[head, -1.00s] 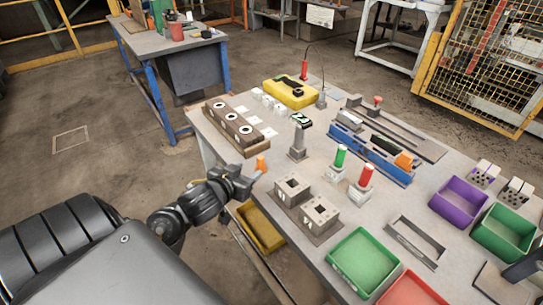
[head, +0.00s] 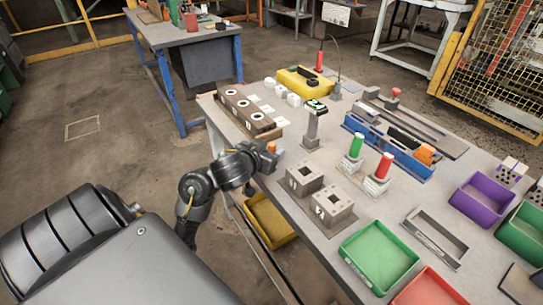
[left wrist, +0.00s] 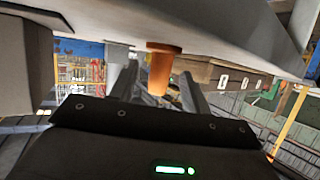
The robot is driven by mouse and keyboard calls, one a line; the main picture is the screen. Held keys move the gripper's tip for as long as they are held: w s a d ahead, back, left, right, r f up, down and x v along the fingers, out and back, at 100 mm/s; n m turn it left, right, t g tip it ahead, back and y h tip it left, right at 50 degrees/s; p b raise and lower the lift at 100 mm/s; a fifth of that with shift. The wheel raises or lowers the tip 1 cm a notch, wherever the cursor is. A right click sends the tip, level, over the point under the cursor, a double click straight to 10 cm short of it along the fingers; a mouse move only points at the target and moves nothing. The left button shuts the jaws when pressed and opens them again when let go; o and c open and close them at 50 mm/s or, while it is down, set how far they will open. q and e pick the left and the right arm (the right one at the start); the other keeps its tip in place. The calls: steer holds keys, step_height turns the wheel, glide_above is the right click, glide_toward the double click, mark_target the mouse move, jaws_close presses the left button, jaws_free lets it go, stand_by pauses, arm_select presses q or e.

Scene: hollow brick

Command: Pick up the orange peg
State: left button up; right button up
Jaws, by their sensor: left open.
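The orange peg (head: 271,147) stands near the left edge of the grey table, close to the brown block with white-ringed holes. Only its top shows in the head view, because my left gripper (head: 272,158) covers the rest. In the left wrist view the peg (left wrist: 160,72) appears between the two open fingers of my left gripper (left wrist: 158,88), with its wider end against the pale table surface. I cannot tell whether either finger touches it. My right gripper does not show clearly.
The brown block (head: 246,108) lies just behind the peg. Two grey hollow bricks (head: 306,178) stand to the right of my gripper. A yellow bin (head: 269,222) hangs below the table edge. A green bin (head: 380,255) and a purple bin (head: 482,200) are further right.

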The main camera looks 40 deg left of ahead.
arm_select(q)
steer(key=x, duration=0.1)
steer(key=b+x, duration=0.1)
steer(key=x, duration=0.1)
steer(key=shift+s+d+f, duration=0.1)
steer(key=shift+f, duration=0.15)
steer(key=shift+w, duration=0.25)
steer(key=shift+r, duration=0.1)
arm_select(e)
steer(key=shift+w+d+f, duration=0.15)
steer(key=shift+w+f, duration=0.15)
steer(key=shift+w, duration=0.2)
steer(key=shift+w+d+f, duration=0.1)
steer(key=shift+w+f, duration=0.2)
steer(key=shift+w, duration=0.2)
arm_select(q)
jaws_close()
steer(key=shift+r, duration=0.1)
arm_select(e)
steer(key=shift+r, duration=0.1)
